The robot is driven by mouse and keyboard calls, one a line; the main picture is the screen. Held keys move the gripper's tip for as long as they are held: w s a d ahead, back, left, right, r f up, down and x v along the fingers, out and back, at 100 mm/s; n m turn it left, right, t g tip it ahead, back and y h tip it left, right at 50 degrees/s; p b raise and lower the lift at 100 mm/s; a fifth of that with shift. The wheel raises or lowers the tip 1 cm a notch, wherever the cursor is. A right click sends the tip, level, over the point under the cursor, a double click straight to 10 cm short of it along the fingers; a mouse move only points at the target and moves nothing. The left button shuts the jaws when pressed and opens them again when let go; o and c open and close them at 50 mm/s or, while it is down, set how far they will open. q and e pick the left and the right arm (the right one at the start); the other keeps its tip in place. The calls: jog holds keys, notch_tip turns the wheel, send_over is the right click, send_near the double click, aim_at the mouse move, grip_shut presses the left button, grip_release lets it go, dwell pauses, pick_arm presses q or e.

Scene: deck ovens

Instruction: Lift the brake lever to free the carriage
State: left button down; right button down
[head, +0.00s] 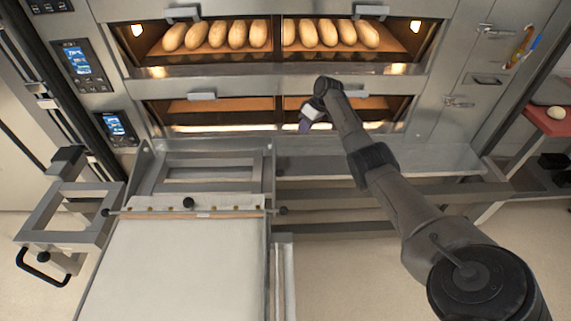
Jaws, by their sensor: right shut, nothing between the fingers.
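The carriage (178,262) is a loader with a pale cloth belt in a metal frame, standing in front of the ovens at the lower left. A black loop handle (42,270) is on the side frame at the left. I cannot tell which part is the brake lever. My right gripper (304,126) is shut and empty, small and partly hidden by its wrist, in front of the lower oven opening, apart from the carriage. My left gripper is out of view.
The upper oven deck (275,70) holds several loaves; the lower deck (225,118) looks empty. A steel ledge (440,160) and rails (330,192) run right of the carriage. A red-topped table (545,120) stands at the right. Floor is clear below the rails.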

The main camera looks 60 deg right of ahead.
aim_at(279, 173)
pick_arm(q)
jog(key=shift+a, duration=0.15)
pick_arm(e)
jog(key=shift+s+a+f+n+y, duration=0.15)
jog(key=shift+a+f+n+y, duration=0.3)
jog(key=shift+n, duration=0.55)
jog(key=shift+s+a+f+n+y, duration=0.15)
jog(key=shift+a+f+n+y, duration=0.25)
jog(key=shift+n, duration=0.6)
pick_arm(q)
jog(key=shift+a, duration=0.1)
pick_arm(e)
jog(key=shift+d, duration=0.1)
jog(key=shift+f, duration=0.15)
